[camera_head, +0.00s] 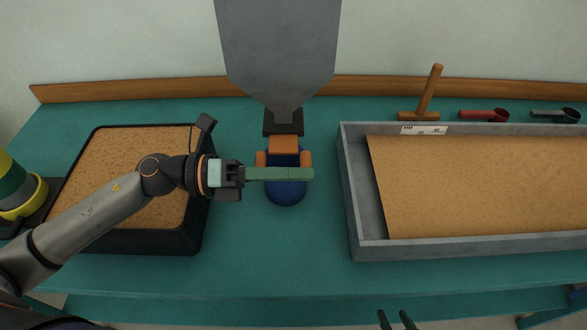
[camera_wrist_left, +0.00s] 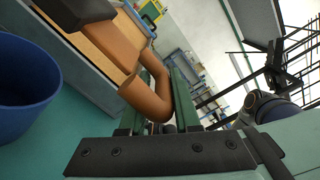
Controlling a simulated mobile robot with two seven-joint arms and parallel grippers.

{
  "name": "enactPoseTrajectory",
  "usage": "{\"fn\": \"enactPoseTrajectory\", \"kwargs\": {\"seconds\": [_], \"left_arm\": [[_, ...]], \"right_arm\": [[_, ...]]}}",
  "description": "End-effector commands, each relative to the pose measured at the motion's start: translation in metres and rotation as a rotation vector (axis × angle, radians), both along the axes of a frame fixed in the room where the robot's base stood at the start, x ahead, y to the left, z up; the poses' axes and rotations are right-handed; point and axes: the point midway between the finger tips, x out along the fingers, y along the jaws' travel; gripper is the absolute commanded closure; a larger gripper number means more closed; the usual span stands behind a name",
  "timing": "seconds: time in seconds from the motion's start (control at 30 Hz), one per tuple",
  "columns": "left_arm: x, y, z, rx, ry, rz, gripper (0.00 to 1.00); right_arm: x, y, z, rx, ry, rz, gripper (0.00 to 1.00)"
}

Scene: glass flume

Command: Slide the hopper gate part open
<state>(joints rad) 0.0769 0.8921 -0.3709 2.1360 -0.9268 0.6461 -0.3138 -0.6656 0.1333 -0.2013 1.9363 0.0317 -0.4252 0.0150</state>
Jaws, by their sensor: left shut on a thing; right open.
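The grey hopper (camera_head: 278,45) hangs at the top centre of the head view, narrowing to a dark outlet (camera_head: 284,122). An orange gate (camera_head: 283,145) sticks out below the outlet, with an orange loop handle (camera_head: 306,158). In the left wrist view the handle (camera_wrist_left: 150,98) is a U-shaped bar between green fingers. My left gripper (camera_head: 300,174) is shut on this handle, above a blue cup (camera_head: 286,193). The cup also shows in the left wrist view (camera_wrist_left: 25,88). My right gripper (camera_head: 397,320) is open and empty at the bottom edge; only its fingertips show.
A dark tray of sand (camera_head: 198,235) stands left, under my left arm. A grey sand-filled flume (camera_head: 355,215) stands right. Behind it are a wooden T-shaped tool (camera_head: 429,95), a red scoop (camera_head: 485,115) and a grey scoop (camera_head: 550,113). The teal table's front middle is clear.

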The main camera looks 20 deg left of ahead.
Motion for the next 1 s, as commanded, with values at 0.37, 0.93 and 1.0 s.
{"fn": "enactPoseTrajectory", "kwargs": {"seconds": [0.37, 0.93, 1.0], "left_arm": [[-0.0004, -0.0005, 0.0093, -0.01, -0.018, 0.004, 1.0], [-0.0067, -0.0024, 0.0081, -0.009, -0.016, 0.004, 0.5], [-0.0069, -0.0023, 0.0072, -0.009, -0.014, 0.004, 0.48]], "right_arm": [[0.0002, -0.0009, 0.0014, -0.001, 0.0, -0.001, 0.5], [-0.003, -0.0018, -0.0004, -0.002, 0.006, -0.003, 0.5], [-0.003, -0.0018, -0.0006, -0.002, 0.006, -0.003, 0.5]]}}
